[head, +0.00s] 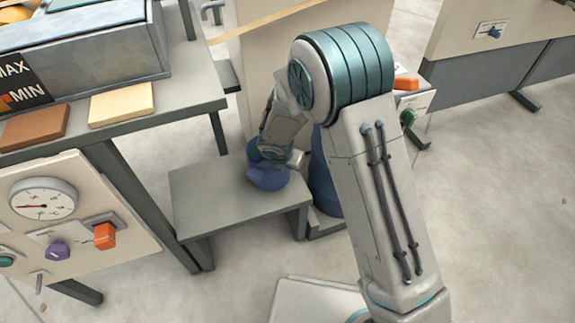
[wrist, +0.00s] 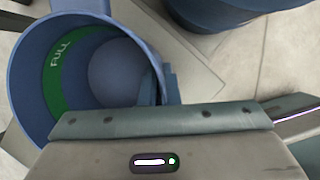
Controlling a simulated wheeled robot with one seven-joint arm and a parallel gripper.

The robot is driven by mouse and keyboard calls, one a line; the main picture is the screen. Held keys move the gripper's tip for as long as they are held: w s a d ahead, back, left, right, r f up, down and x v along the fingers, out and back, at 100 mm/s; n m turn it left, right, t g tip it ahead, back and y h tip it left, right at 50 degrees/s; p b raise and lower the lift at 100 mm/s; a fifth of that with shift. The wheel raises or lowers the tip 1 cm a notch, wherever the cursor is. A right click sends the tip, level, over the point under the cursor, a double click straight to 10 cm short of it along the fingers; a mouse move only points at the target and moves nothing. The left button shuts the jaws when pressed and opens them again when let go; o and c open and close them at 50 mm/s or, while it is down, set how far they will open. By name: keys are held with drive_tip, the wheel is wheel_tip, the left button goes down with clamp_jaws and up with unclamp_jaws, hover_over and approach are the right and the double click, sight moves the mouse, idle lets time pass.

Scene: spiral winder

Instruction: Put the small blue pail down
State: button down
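The small blue pail (head: 268,178) shows in the head view at my gripper, over the right part of a low grey table (head: 215,200). I cannot tell whether its base touches the tabletop. In the wrist view the pail (wrist: 28,88) is seen from above, with a green band marked FULL inside and no contents visible. My gripper (wrist: 162,88) is shut on the pail's wall at its right side, with a finger piece on each side of the wall. In the head view my wrist hides part of the pail.
A large dark blue cylinder (head: 322,180) stands just right of the low table. A higher bench (head: 185,100) with a metal trough (head: 90,50) and a gauge panel (head: 85,215) is at the left. The low table's left and front parts are bare.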

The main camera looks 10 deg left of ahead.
drive_tip(key=shift+f, duration=0.15)
drive_tip(key=c, duration=1.7)
unclamp_jaws()
drive_tip(key=shift+r, duration=0.45)
drive_tip(key=p+v, duration=0.5)
drive_tip(key=v, duration=0.6)
drive_tip(key=shift+s+r, duration=0.2)
drive_tip(key=shift+s, duration=0.05)
